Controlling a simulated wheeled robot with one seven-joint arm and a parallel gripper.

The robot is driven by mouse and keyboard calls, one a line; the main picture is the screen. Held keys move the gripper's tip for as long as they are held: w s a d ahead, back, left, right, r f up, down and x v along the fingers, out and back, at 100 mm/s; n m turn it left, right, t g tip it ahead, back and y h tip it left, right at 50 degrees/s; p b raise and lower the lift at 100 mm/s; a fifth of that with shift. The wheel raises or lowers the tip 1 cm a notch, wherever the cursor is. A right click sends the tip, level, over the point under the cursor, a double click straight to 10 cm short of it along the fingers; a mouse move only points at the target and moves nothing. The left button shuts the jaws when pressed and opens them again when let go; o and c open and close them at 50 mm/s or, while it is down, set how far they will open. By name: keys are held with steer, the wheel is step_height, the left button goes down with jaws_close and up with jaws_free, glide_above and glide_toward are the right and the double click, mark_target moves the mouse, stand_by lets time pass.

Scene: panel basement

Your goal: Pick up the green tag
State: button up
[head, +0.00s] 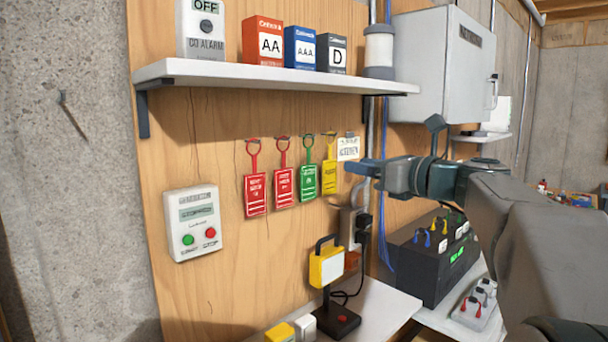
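The green tag (308,180) hangs by its loop from a hook on the wooden panel. Two red tags (255,192) (284,185) hang to its left, and a yellow tag (329,177) hangs close to its right. My gripper (352,167) is right of the green tag, with its tip near the yellow tag and below a small white card. The gripper is seen from the side, so its finger opening is unclear. No tag is visibly held, and the green tag's face is unobstructed.
A white shelf (270,78) with battery boxes and a CO alarm juts out above the tags. A control box (193,222) is at lower left. A yellow lamp (326,268) stands on the bench below. A black battery unit (430,262) sits below my arm, and a grey cabinet (440,65) hangs above it.

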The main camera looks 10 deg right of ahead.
steer(key=p, duration=0.2)
glide_toward(309, 157)
steer(key=x, duration=0.3)
steer(key=p+x, duration=0.1)
steer(key=x, duration=0.4)
steer(key=shift+p, duration=0.35)
jaws_close()
